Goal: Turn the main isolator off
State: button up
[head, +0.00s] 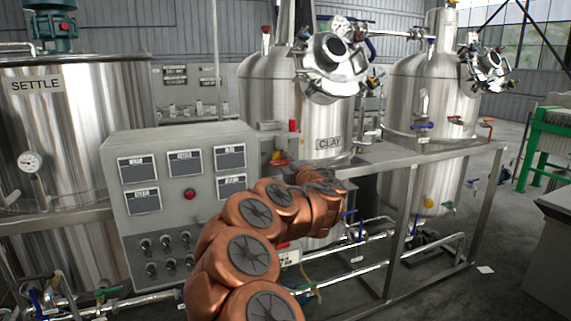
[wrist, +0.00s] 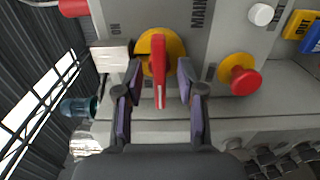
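The main isolator is a red lever handle (wrist: 160,80) on a yellow disc (wrist: 176,50), set in a grey panel (wrist: 225,28) with partly visible "MAIN" and "ON" lettering. The handle's long part points down in the wrist view, towards my gripper. My gripper (wrist: 158,72) is open, with one finger on each side of the handle. Gaps show between the handle and both fingers. In the head view my copper-coloured arm hides most of the gripper, and a small yellow and red part (head: 278,157) shows just beyond it; I cannot tell if it is the isolator.
A red push button on a yellow base (wrist: 240,75) sits right of the isolator in the wrist view. A white block (wrist: 110,56) is close to the left finger. In the head view, a grey control cabinet (head: 125,230) stands left of my arm, with steel tanks (head: 265,95) behind.

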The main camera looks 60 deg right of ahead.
jog(key=v, duration=1)
jog(key=shift+s+a, duration=0.2)
jog(key=shift+s, duration=0.1)
